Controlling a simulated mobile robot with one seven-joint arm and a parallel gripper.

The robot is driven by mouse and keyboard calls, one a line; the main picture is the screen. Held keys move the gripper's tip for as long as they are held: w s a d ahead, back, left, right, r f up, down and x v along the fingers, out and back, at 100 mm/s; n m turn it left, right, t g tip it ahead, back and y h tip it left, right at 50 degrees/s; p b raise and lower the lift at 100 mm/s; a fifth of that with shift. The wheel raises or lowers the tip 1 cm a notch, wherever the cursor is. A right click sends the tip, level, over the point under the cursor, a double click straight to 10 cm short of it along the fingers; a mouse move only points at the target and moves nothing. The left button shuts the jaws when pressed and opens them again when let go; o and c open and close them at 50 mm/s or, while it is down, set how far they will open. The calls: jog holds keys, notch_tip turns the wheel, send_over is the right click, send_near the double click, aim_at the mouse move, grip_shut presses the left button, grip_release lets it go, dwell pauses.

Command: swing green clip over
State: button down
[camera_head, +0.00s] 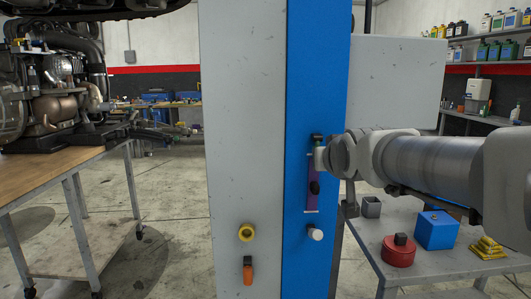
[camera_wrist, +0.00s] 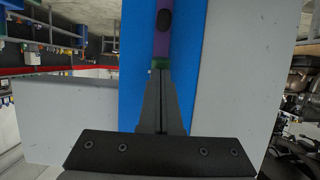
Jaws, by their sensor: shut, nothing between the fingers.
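A purple bar (camera_head: 312,198) with a dark oval knob runs upright on the face of the blue post (camera_head: 318,80). In the wrist view the purple bar (camera_wrist: 164,42) ends in a small green piece, which I take for the green clip (camera_wrist: 160,63). My gripper (camera_wrist: 161,75) is shut with nothing between its fingers, its tips right at the green piece; I cannot tell whether they touch it. In the head view my gripper (camera_head: 321,160) is at the upper end of the purple bar, and my wrist partly hides that spot.
A yellow ring fitting (camera_head: 246,232) and an orange handle (camera_head: 248,272) sit on the grey panel (camera_head: 240,120). A white knob (camera_head: 314,234) is low on the blue post. A table at right holds a blue box (camera_head: 436,231) and a red round can (camera_head: 398,252). An engine (camera_head: 50,85) is at left.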

jog(key=shift+w+f+b, duration=0.5)
jog(key=shift+f+b, duration=0.25)
jog(key=shift+b, duration=0.05)
jog(key=shift+w+f, duration=0.1)
dwell(0.4)
